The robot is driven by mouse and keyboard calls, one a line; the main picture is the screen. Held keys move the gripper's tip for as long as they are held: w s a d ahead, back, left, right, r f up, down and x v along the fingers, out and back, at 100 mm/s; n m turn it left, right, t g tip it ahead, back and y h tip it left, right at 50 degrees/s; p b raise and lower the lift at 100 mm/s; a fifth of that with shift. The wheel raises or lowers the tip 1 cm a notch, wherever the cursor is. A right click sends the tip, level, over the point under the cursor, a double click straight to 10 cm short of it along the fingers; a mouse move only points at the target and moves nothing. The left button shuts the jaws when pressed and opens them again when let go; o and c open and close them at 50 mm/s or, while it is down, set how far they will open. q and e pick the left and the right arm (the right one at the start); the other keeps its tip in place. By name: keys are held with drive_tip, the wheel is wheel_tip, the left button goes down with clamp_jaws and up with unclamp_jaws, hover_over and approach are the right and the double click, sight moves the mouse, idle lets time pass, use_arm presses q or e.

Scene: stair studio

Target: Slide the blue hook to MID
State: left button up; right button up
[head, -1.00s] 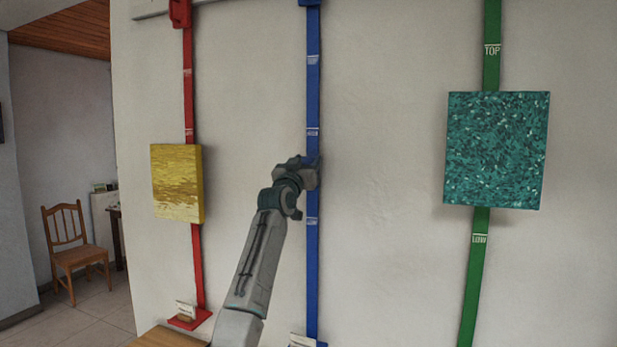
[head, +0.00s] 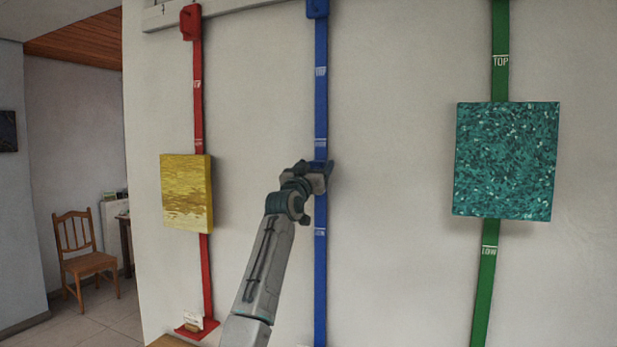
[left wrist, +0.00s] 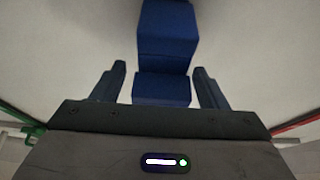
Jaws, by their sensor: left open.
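The blue rail (head: 321,105) runs down the white wall with three pale marks, their lettering too small to read surely. My left gripper (head: 324,174) is at this rail, just below the middle mark (head: 320,143). It hides most of the blue hook in the head view. In the left wrist view the blue hook (left wrist: 161,88) shows as a blue block between the two open fingers, with gaps at both sides. A larger blue part (left wrist: 166,35) stands directly beyond it. My right gripper is out of view.
A red rail (head: 198,110) with a yellow picture (head: 187,193) is at left. A green rail (head: 484,275) with a teal picture (head: 506,160) is at right. A wooden chair (head: 86,262) stands far left. The wall between the rails is clear.

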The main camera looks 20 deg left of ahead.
use_arm(q)
drive_tip(key=b+v, duration=0.5)
drive_tip(key=v, duration=0.5)
drive_tip(key=shift+s, duration=0.15)
drive_tip(key=shift+f, duration=0.15)
